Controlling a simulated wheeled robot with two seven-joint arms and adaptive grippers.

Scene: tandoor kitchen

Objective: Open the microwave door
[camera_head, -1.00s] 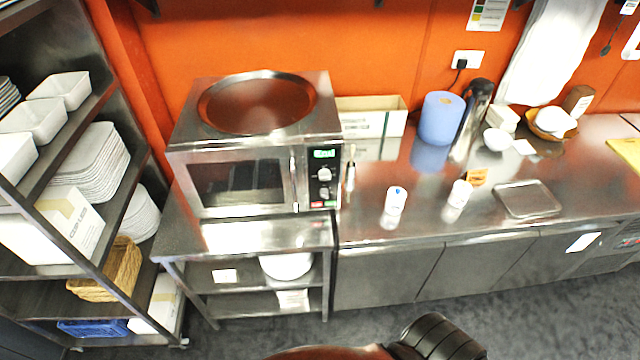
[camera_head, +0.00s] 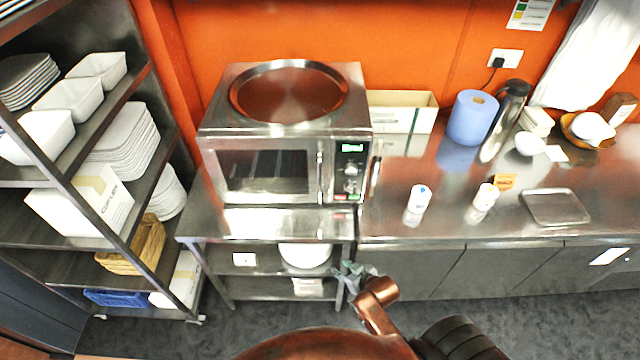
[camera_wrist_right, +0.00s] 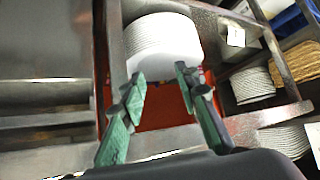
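The microwave (camera_head: 285,140) is a steel box on a steel stand, with a dark window and its door closed. Its vertical handle (camera_head: 321,177) is at the door's right edge, beside the control panel (camera_head: 350,170). My right gripper (camera_head: 352,272) is below and slightly right of the microwave, in front of the stand, apart from the handle. In the right wrist view its two greenish fingers (camera_wrist_right: 160,88) are spread with nothing between them. The microwave is not clearly recognisable in that view. My left gripper is not in view.
The stand (camera_head: 265,224) holds white plates (camera_head: 306,256) on its lower shelf. A shelf rack (camera_head: 75,190) with dishes and boxes is on the left. The counter (camera_head: 455,205) on the right carries cups, a blue roll (camera_head: 472,117) and a flask. Open floor lies in front.

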